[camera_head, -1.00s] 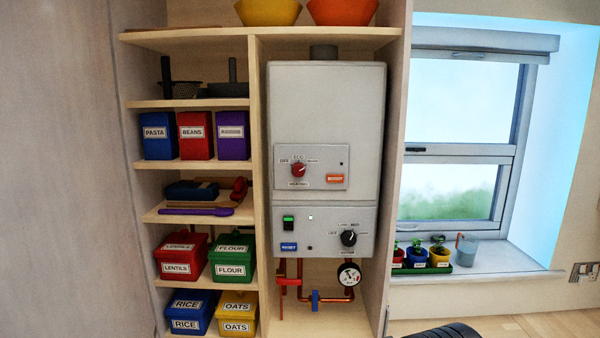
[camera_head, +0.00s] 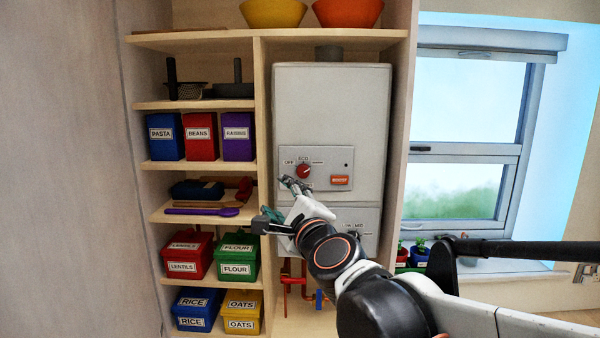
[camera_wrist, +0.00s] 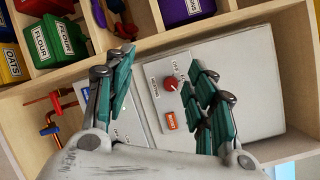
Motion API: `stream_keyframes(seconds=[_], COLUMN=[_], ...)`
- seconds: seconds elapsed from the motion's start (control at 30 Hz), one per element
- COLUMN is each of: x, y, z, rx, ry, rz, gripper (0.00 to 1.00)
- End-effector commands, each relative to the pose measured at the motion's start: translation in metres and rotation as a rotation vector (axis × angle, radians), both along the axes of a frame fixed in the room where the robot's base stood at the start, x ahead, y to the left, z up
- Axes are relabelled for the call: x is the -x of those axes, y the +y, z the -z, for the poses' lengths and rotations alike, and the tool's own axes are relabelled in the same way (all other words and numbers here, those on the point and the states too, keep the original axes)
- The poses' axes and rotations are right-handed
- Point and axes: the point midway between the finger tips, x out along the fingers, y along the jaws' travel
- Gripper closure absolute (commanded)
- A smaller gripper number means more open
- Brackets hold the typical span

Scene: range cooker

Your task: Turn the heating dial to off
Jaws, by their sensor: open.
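The red heating dial (camera_head: 303,171) sits on the upper panel of the white boiler, with OFF to its left and ECO above it. Its exact pointer direction is too small to read. In the wrist view the red dial (camera_wrist: 171,83) shows between my two fingers, nearer the right one. My gripper (camera_head: 296,186) is open and empty, its fingertips just below and left of the dial in the head view. In the wrist view my gripper (camera_wrist: 163,65) points at the boiler front with its green-padded fingers spread apart. I see no contact with the dial.
An orange button (camera_head: 340,180) sits right of the dial on the same panel. Shelves with labelled boxes (camera_head: 201,136) stand at left. The cupboard's side wall (camera_head: 400,150) bounds the boiler at right.

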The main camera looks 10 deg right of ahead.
Motion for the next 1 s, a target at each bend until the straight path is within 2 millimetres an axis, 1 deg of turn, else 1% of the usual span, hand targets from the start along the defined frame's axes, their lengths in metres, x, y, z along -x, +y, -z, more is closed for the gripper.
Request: stream_keyframes(seconds=[0.03, 0.07, 0.1, 0.2, 0.3, 0.33, 0.43, 0.57, 0.67, 1.0], x=[-0.016, -0.023, -0.032, -0.047, -0.055, -0.056, -0.059, -0.067, -0.079, -0.133], y=[-0.006, -0.011, -0.019, -0.035, -0.046, -0.048, -0.052, -0.055, -0.058, -0.073], z=[-0.01, -0.013, -0.014, -0.009, 0.0, 0.003, 0.008, 0.008, 0.008, 0.007], rx=[-0.182, -0.297, -0.44, -0.733, -0.923, -0.962, -1.032, -1.047, -1.045, -1.042], ry=[-0.011, -0.018, -0.024, -0.035, -0.042, -0.043, -0.046, -0.047, -0.047, -0.048], rz=[0.054, 0.09, 0.135, 0.237, 0.311, 0.326, 0.355, 0.362, 0.36, 0.36], gripper=[0.5, 0.5, 0.5, 0.5, 0.5, 0.5, 0.5, 0.5, 0.5, 0.5])
